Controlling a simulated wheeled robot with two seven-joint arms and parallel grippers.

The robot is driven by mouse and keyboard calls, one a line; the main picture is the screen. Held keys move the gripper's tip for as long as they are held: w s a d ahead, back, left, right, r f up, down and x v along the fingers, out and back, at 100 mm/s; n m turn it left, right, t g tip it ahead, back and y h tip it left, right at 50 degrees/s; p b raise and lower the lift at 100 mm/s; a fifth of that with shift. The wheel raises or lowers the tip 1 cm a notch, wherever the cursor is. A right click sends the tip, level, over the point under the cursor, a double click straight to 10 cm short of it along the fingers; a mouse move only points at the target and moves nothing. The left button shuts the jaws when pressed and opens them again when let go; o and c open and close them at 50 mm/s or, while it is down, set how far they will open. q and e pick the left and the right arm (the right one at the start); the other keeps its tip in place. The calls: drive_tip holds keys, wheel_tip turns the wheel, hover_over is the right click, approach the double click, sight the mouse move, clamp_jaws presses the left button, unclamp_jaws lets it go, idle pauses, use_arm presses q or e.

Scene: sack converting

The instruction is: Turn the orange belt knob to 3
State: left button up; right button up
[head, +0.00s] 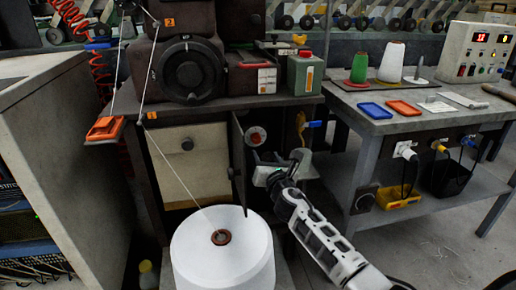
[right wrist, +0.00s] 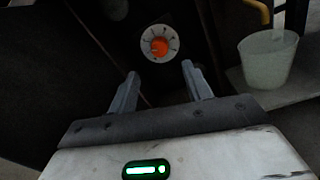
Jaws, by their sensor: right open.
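The orange belt knob (right wrist: 159,46) sits in the middle of a pale round dial (right wrist: 148,52) in the right wrist view. In the head view the knob (head: 256,137) shows small and reddish on its dial, inside the open cabinet under the machine. The dial's numbers are too small to read, so I cannot tell its setting. My right gripper (right wrist: 162,88) is open and empty, with its fingers apart below the knob and not touching it. In the head view the right gripper (head: 277,165) is just below and right of the dial. My left gripper is not in view.
A dark cabinet door (head: 238,160) stands open left of the knob. A large white thread cone (head: 222,250) stands in front. A translucent cup (right wrist: 267,58) stands right of the knob. A work table (head: 420,118) with trays is on the right, with open floor before it.

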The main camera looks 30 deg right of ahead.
sight(257, 141)
drive_tip(key=b+x, duration=0.1)
drive_tip(key=x, duration=0.2)
drive_tip(key=b+x, duration=0.2)
drive_tip(key=x, duration=0.1)
drive_tip(key=shift+w+f, duration=0.2)
drive_tip(key=shift+w, duration=0.1)
drive_tip(key=shift+w+d+r, duration=0.1)
drive_tip(key=shift+w+d, duration=0.1)
drive_tip(key=shift+w, duration=0.6)
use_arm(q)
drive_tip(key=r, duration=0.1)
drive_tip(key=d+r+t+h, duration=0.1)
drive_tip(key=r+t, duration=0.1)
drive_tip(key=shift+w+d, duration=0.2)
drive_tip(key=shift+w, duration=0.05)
use_arm(e)
drive_tip(key=shift+r, duration=0.1)
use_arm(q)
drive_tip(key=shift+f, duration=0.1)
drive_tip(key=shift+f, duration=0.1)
use_arm(e)
drive_tip(key=c, duration=1)
